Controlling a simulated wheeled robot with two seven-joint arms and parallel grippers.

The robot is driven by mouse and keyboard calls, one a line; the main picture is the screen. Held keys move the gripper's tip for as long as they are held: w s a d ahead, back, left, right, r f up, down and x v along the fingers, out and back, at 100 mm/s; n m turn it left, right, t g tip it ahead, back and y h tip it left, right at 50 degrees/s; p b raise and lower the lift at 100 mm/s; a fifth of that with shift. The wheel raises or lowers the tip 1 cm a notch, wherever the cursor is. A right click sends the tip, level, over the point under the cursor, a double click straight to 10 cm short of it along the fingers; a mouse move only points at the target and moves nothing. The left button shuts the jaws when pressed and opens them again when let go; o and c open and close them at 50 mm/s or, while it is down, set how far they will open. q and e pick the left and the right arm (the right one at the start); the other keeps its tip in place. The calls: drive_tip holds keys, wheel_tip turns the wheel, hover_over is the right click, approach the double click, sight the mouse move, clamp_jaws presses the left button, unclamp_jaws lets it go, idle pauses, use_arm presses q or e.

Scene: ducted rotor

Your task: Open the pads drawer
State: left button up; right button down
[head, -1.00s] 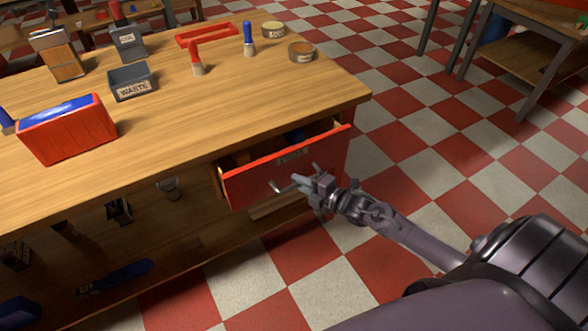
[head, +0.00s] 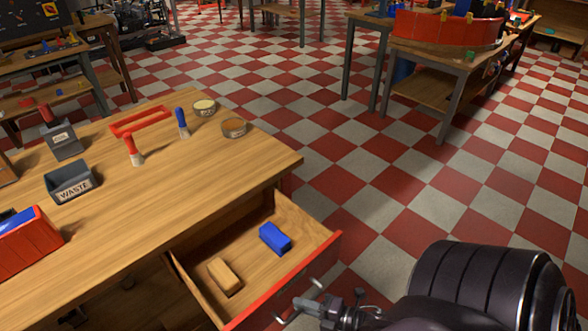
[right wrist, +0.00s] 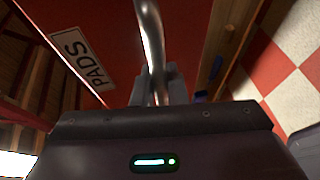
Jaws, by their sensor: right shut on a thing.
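The pads drawer (head: 290,284) has a red front and is pulled well out from under the wooden workbench. A tan block (head: 223,276) and a blue block (head: 274,238) lie on its wooden floor. In the right wrist view its red front (right wrist: 95,25) carries a PADS label (right wrist: 84,60). My right gripper (head: 306,304) is at the drawer front. In the right wrist view my right gripper (right wrist: 157,84) is shut on the metal bar handle (right wrist: 151,40). My left gripper is not in view.
The workbench top (head: 200,150) holds a grey WASTE bin (head: 72,182), a red box (head: 25,243), two brushes, a red frame and two round tins. Checkered floor (head: 390,180) lies open to the right. Other tables stand at the back.

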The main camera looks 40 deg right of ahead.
drive_tip(key=shift+s, duration=0.4)
drive_tip(key=c, duration=1.5)
unclamp_jaws()
drive_tip(key=shift+o, duration=0.2)
drive_tip(key=v, duration=0.8)
drive_tip(key=shift+w, duration=0.15)
